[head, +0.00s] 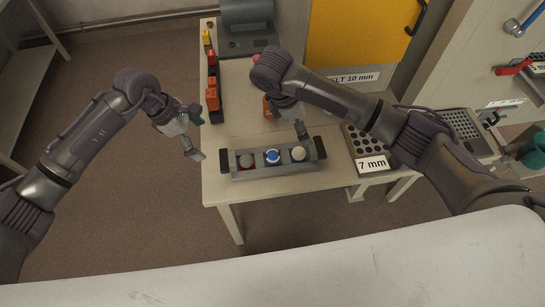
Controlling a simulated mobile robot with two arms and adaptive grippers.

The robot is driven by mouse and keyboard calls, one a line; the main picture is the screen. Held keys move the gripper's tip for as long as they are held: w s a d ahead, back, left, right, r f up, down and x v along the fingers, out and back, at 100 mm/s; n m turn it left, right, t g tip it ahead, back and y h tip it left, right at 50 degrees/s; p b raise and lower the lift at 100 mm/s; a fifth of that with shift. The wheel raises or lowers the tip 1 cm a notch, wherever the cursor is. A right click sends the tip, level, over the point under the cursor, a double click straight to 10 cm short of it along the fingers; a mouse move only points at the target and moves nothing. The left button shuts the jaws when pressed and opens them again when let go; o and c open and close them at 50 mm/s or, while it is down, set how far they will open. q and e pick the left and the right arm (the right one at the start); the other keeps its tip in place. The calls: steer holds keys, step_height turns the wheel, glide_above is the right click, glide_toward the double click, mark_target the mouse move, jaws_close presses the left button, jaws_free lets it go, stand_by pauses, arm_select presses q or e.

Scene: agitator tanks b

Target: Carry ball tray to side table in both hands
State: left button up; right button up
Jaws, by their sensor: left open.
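The ball tray (275,174) is a grey tray with a black upright handle at each end. It sits near the front edge of a beige table (222,190). It holds a greyish ball (246,161), a blue and white ball (272,157) and a pale ball (298,153) in a row. My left gripper (200,136) is open and empty, left of the tray's left handle and apart from it. My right gripper (301,131) is above the tray's right end, close to the pale ball. Its fingers are small and partly hidden by the arm. I cannot tell which table is the side table.
Orange, red and yellow items (211,78) stand along the table's left side. A grey machine (247,26) is at the back. A holed block labelled 7 mm (370,154) is right of the tray. Open floor (130,200) lies to the left.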

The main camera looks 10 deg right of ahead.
mark_target(226, 158)
steer(key=x, duration=0.2)
steer(key=shift+w+f, duration=0.25)
steer(key=shift+f, duration=0.15)
steer(key=shift+w+f, duration=0.15)
steer(key=shift+f, duration=0.1)
steer(key=shift+s+d+f, duration=0.2)
steer(key=shift+d+f, duration=0.05)
steer(key=shift+f, duration=0.25)
arm_select(q)
steer(key=x, duration=1.2)
steer(key=shift+w+d, duration=0.15)
steer(key=shift+w, duration=0.05)
arm_select(e)
steer(key=x, duration=0.8)
steer(key=shift+d+r, duration=0.1)
steer(key=shift+d, duration=0.25)
arm_select(q)
steer(key=shift+d+f, duration=0.15)
steer(key=shift+f, duration=0.45)
arm_select(e)
steer(key=shift+d+f, duration=0.15)
steer(key=shift+f, duration=0.35)
arm_select(q)
steer(key=shift+c, duration=0.2)
arm_select(e)
steer(key=shift+c, duration=0.2)
arm_select(q)
steer(key=c, duration=1.6)
arm_select(e)
steer(key=c, duration=1.6)
